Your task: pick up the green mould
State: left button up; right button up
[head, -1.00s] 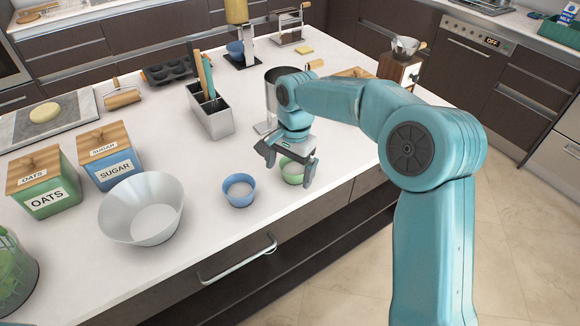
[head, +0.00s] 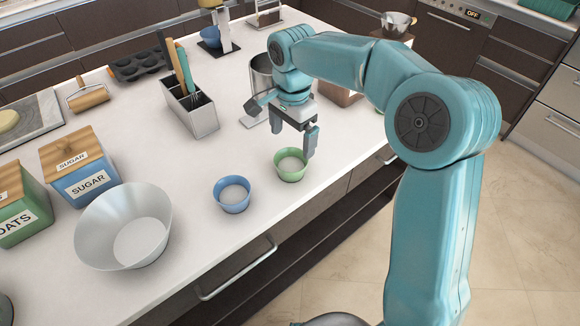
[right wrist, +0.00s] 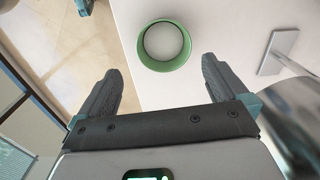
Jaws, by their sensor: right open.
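The green mould (head: 291,165) is a small round cup standing upright on the white counter near its front edge. It also shows in the right wrist view (right wrist: 164,46), beyond the fingertips and between their lines, a little right of the middle. My right gripper (head: 283,117) is open and empty. It is above the counter, behind the green mould in the head view, with one finger hanging close to the mould's far rim. Both fingers also show in the right wrist view (right wrist: 160,80), apart from the mould. My left gripper is not in view.
A utensil holder (head: 190,110) and a metal canister (head: 262,78) stand behind. The counter's front edge, with a drawer handle (head: 237,270), is close.

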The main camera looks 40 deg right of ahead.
send_near(291, 163)
jog(key=s, duration=0.1)
jog(key=s+a+f, duration=0.1)
jog(key=shift+s+a+f, duration=0.15)
jog(key=shift+s+a, duration=0.1)
jog(key=shift+s, duration=0.05)
jog(key=shift+s+f, duration=0.15)
jog(key=shift+f, duration=0.35)
jog(key=f, duration=0.4)
jog(key=shift+w+f+p, duration=0.25)
jog(key=shift+w+p, duration=0.1)
jog(key=shift+p, duration=0.05)
jog(key=shift+s+a+r, duration=0.1)
jog(key=c, duration=0.9)
notch_tip(291, 163, up, 20)
jog(key=shift+p, duration=0.55)
